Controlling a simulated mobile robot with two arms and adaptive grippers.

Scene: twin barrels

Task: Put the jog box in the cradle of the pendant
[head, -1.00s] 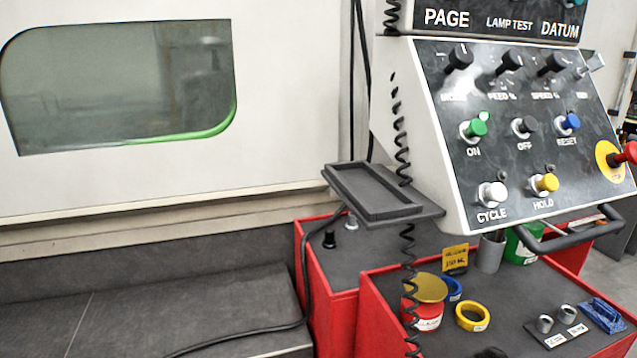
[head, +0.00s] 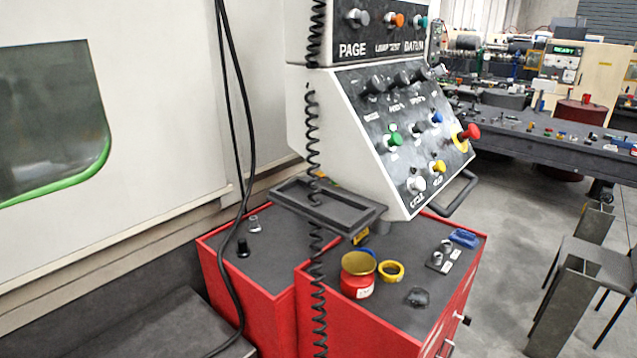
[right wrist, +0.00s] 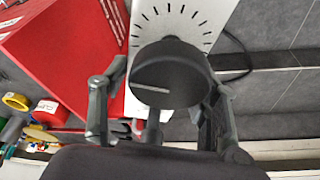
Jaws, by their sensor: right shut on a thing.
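The pendant (head: 345,110) is a white sloped console with a dark panel of knobs and buttons in the head view. Its cradle (head: 352,210) is a shallow dark rimmed tray at its lower left; no box lies in it. A black coiled cord hangs in front of the cradle. In the right wrist view, my right gripper (right wrist: 163,112) has its fingers on either side of the round black knob of what looks like the jog box (right wrist: 185,20), white with dark tick marks. It is shut on it. The head view shows neither the jog box nor my grippers.
A red cabinet (head: 270,312) with a dark top stands below the cradle. It bears a red tin (head: 357,283), a yellow ring (head: 391,271) and small parts. A black cable (head: 240,160) hangs at the left. Open floor (head: 510,210) lies to the right, before a workbench.

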